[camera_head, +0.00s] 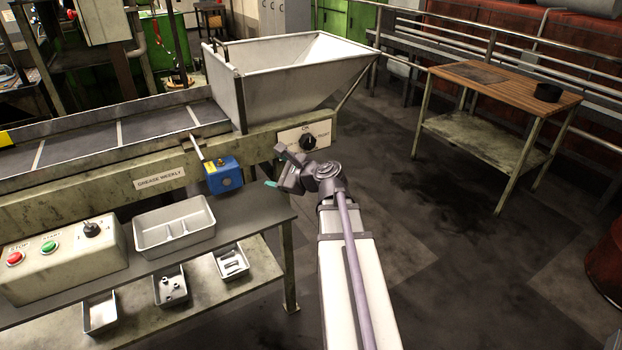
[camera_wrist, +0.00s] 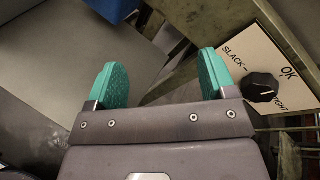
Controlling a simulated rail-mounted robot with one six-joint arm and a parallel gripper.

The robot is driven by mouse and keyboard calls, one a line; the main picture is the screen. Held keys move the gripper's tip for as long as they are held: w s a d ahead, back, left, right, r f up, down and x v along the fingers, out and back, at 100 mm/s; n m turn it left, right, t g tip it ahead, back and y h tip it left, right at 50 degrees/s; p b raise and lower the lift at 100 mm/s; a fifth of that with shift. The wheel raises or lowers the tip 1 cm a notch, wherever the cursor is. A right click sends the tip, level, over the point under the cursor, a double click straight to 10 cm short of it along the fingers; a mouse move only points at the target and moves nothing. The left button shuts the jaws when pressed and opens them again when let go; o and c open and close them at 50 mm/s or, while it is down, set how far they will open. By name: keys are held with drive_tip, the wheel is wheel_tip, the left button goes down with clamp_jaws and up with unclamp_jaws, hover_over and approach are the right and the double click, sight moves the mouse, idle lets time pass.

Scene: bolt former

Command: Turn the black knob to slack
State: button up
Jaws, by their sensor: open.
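The black knob (camera_head: 308,142) sits on a pale plate (camera_head: 290,140) on the conveyor's side rail, below the white hopper. In the wrist view the knob (camera_wrist: 261,88) is at the right, and the plate (camera_wrist: 262,55) reads SLACK, OK and TIGHT. The direction the knob's pointer faces is too small to tell. My gripper (camera_wrist: 160,85) is open and empty, its two teal fingertips apart. The knob lies outside the jaws, to the right of the right finger, and is not touched. In the head view my gripper (camera_head: 272,184) is just below and left of the plate.
A blue box (camera_head: 223,175) with a yellow label and a lever hangs on the rail left of my gripper. Below are a dark bench with a grey tray (camera_head: 173,227) and a control box (camera_head: 62,258) with buttons. The floor at right is open up to a wooden-topped table (camera_head: 505,82).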

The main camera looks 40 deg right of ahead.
sight(310, 142)
drive_tip(key=s+d+f+m+t+h+b, duration=0.1)
drive_tip(key=s+d+m+t+h, duration=0.15)
drive_tip(key=d+m, duration=0.4)
drive_tip(key=s+d+m+t+h+b, duration=0.1)
drive_tip(key=s+d+m+h, duration=0.1)
drive_tip(key=d+m+h, duration=0.45)
drive_tip(key=w+d+y, duration=0.1)
drive_tip(key=w, duration=0.2)
drive_tip(key=w+d+n+y, duration=0.1)
drive_tip(key=w, duration=0.3)
drive_tip(key=w+d+y, duration=0.1)
drive_tip(key=w, duration=0.3)
drive_tip(key=shift+d+r, duration=0.1)
drive_tip(key=shift+r, duration=0.1)
drive_tip(key=shift+c, duration=0.2)
drive_tip(key=c, duration=0.8)
drive_tip(key=shift+c, duration=0.2)
